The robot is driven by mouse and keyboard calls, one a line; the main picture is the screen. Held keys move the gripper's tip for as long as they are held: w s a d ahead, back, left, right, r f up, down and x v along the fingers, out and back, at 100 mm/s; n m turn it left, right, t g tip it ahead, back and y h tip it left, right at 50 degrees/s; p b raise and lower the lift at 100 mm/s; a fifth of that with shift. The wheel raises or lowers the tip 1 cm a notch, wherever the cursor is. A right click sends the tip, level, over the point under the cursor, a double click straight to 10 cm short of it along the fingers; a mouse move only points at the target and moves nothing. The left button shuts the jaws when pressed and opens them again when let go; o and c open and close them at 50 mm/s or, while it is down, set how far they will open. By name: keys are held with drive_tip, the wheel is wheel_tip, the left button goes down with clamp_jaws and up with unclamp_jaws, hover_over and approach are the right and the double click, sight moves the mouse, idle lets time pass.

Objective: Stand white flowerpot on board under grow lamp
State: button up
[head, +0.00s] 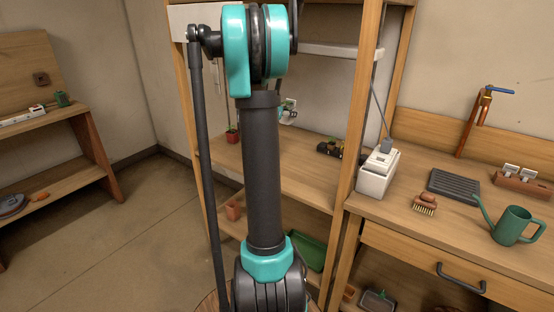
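I make out no white flowerpot for certain. A small white and green item (288,110) shows just right of my arm above the shelf board, too small and partly hidden to identify. The wooden board (310,178) of the shelf unit runs behind my arm. A long white bar (340,50), possibly the grow lamp, is fixed above it under the upper shelf. My arm stands upright across the middle of the view and hides part of the shelf. My gripper is not in view.
A red pot with a seedling (232,134) and a dark item (329,148) stand on the board. A white box-like container (377,173), a brush (425,204), a black ribbed tray (454,186) and a green watering can (513,226) are on the right counter. Open floor (130,240) lies left.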

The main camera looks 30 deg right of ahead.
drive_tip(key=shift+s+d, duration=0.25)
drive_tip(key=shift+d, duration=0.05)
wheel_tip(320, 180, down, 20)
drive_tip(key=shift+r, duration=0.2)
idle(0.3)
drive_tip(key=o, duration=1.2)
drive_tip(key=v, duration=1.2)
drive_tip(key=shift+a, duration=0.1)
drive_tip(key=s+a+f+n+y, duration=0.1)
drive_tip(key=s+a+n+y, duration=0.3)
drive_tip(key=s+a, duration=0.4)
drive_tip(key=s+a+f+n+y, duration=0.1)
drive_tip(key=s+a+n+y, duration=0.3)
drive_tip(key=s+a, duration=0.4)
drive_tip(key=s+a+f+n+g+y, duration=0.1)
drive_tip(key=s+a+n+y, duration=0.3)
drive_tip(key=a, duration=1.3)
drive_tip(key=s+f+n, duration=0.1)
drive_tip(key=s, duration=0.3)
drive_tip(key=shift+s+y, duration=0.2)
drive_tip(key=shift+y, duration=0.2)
